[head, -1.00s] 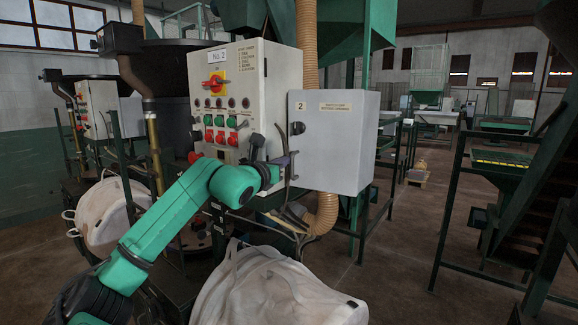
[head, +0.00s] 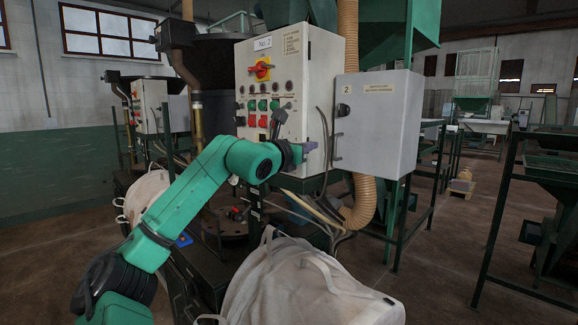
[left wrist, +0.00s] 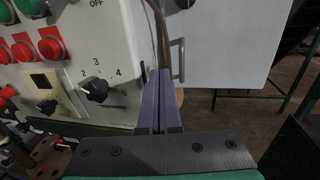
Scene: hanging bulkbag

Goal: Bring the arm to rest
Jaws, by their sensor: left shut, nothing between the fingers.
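My left arm (head: 190,200) is green and reaches in from the lower left in the head view. Its gripper (head: 309,147) is in front of the control cabinet (head: 320,75), near the cabinet's lower right side. In the left wrist view the two purple fingers (left wrist: 159,100) are together with nothing between them. They point toward the edge between the control cabinet and the grey box. A black rotary knob (left wrist: 96,90) with numbers around it is left of the fingers. Whether the fingers touch anything cannot be told. My right gripper is not in view.
The grey box (head: 378,120) marked 2 juts out right of the cabinet, with cables and a ribbed hose (head: 363,200) below. Red and green buttons (head: 263,105) are on the cabinet. Open floor (head: 430,270) lies to the right.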

